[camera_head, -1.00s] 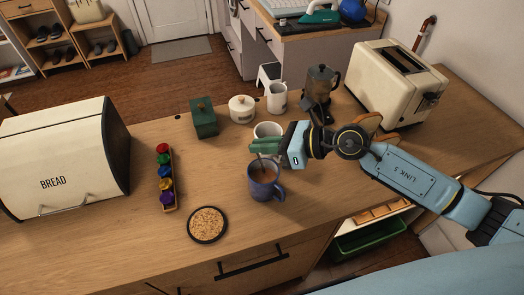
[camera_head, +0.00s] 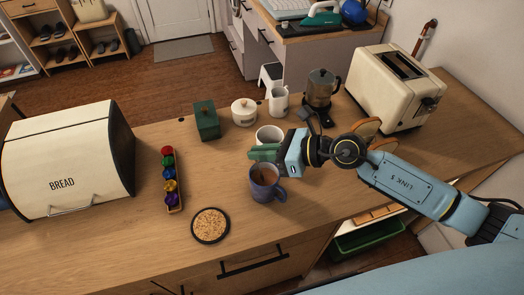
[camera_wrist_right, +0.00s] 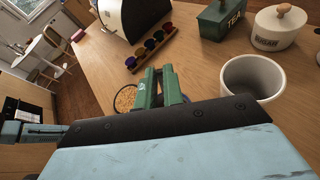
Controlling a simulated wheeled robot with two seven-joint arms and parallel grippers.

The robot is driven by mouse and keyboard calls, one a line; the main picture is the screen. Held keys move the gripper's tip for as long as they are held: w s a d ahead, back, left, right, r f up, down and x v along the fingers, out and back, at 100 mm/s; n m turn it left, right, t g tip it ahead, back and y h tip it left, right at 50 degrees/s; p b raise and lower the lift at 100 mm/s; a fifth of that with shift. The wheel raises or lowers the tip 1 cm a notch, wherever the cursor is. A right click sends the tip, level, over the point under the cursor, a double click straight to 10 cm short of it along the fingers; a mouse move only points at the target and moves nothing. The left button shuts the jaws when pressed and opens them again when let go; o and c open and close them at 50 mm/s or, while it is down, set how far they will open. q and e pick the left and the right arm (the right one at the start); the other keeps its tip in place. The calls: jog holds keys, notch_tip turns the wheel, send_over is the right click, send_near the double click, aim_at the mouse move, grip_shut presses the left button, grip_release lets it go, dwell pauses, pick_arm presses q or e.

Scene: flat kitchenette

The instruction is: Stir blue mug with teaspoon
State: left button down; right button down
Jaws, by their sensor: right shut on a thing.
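The blue mug (camera_head: 264,190) stands upright on the wooden counter with brown liquid in it. My right gripper (camera_head: 262,154) is above the mug's far rim, its green fingers pointing left. In the right wrist view, the green fingers (camera_wrist_right: 158,88) are close together. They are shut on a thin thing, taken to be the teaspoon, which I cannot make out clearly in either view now. Whether its tip is in the liquid is hidden. The wrist housing hides most of the blue mug in the wrist view. My left gripper is not in view.
A white mug (camera_head: 270,133) stands just behind my right gripper. A round plate of crumbs (camera_head: 210,225) and a rack of coloured capsules (camera_head: 171,182) lie to the left. The bread bin (camera_head: 65,160), green tin (camera_head: 206,122), moka pot (camera_head: 320,88) and toaster (camera_head: 392,90) stand further off.

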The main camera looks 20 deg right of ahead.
notch_tip(320, 180, up, 8)
jog(key=w+a+p, duration=0.2)
jog(key=w+p, duration=0.1)
jog(key=p, duration=0.4)
jog(key=shift+r, duration=0.2)
jog(key=shift+p, duration=0.3)
dwell(0.5)
jog(key=shift+r+p, duration=1.3)
jog(key=shift+r, duration=1.2)
